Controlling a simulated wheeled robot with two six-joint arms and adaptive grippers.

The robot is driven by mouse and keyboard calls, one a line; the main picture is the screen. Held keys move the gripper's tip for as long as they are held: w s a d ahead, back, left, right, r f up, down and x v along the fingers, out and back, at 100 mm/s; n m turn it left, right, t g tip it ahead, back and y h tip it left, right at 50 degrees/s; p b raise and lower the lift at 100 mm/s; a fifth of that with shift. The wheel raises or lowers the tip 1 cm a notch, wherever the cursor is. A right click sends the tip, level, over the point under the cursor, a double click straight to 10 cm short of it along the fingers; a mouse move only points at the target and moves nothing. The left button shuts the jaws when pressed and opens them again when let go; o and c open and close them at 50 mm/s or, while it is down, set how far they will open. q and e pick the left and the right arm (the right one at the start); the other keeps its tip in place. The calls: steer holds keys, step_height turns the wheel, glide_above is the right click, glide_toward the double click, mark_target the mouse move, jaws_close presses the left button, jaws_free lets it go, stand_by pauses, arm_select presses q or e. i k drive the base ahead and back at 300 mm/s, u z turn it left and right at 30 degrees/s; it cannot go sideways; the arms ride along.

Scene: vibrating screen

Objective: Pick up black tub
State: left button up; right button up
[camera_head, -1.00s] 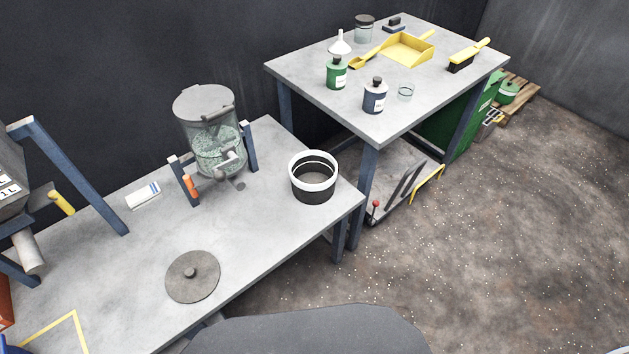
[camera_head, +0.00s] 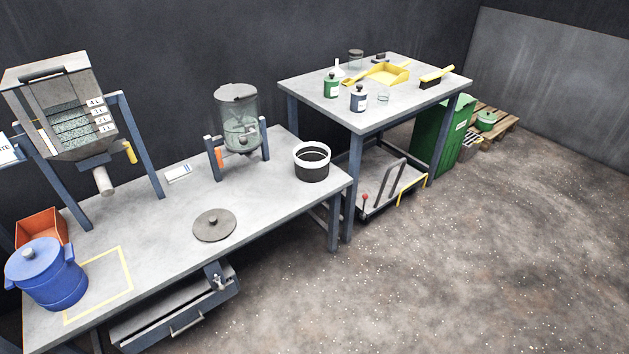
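The black tub (camera_head: 312,172) stands upright on the grey workbench (camera_head: 190,240), near its right end. It is a short dark cylinder with a white band around its rim, and its top is open. A flat grey round lid with a knob (camera_head: 214,226) lies on the bench to the left of the tub and nearer the front. Neither of my grippers shows in the head view.
A clear hopper on a stand (camera_head: 240,125) is behind and left of the tub. A blue lidded pot (camera_head: 47,275) and an orange bin (camera_head: 42,232) are at the left. A higher table (camera_head: 310,92) stands beyond the bench. Floor at right is open.

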mark_target(312, 159)
steer(key=z, duration=0.9)
steer(key=i, duration=1.3)
steer(key=u, duration=0.15)
